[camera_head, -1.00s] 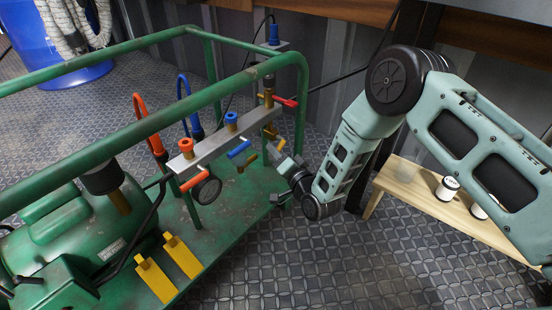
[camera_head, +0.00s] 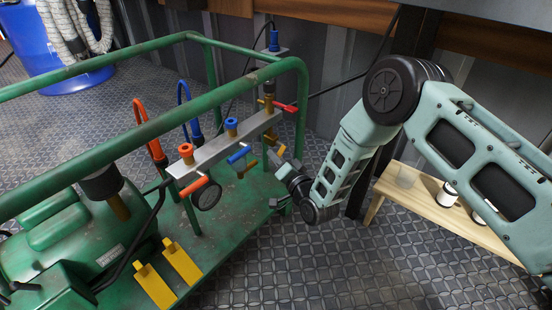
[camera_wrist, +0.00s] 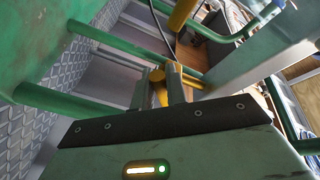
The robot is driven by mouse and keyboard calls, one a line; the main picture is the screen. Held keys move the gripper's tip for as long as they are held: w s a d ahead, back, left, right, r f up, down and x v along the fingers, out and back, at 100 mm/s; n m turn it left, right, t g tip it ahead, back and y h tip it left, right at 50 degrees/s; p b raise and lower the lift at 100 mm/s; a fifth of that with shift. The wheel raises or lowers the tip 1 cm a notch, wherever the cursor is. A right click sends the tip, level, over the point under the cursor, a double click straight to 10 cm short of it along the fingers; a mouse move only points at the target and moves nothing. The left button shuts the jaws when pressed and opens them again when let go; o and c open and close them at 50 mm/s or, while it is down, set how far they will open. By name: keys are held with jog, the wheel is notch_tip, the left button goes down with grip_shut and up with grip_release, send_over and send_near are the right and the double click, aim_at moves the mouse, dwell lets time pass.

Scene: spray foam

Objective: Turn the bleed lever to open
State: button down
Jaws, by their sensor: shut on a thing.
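A yellow bleed lever (camera_head: 281,149) shows at the far end of the grey manifold bar (camera_head: 225,145), low on its right side. My gripper (camera_head: 274,160) reaches it from the right. In the wrist view my gripper (camera_wrist: 160,92) has its two fingers closed on the yellow lever (camera_wrist: 158,88), with a brass-coloured part rising just beyond it. The fingers hide part of the lever, and its exact angle is hard to tell. A red lever (camera_head: 286,106) sits higher on the brass valve at the same end, apart from my gripper.
The green tube frame (camera_head: 302,110) surrounds the manifold, with an upright close to my gripper. Orange and blue hoses (camera_head: 182,95) rise behind the bar. A wooden bench (camera_head: 425,207) with small containers stands below my arm. The floor (camera_head: 320,270) in front is clear.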

jog(key=shift+w+d+f+n+t+y+p, duration=0.15)
jog(key=shift+w+d+f+n+y, duration=0.45)
jog(key=shift+n, duration=1.45)
jog(key=shift+w+d+f+n+t+y+p, duration=0.25)
jog(key=shift+n+y, duration=0.6)
jog(key=shift+n, duration=1.15)
jog(key=shift+w+d+f+n+y+b, duration=0.25)
jog(key=shift+w+n+y, duration=0.4)
jog(key=shift+n, duration=1.4)
jog(key=shift+s+d+r, duration=0.1)
jog(key=shift+r, duration=0.05)
jog(key=c, duration=1.4)
grip_release()
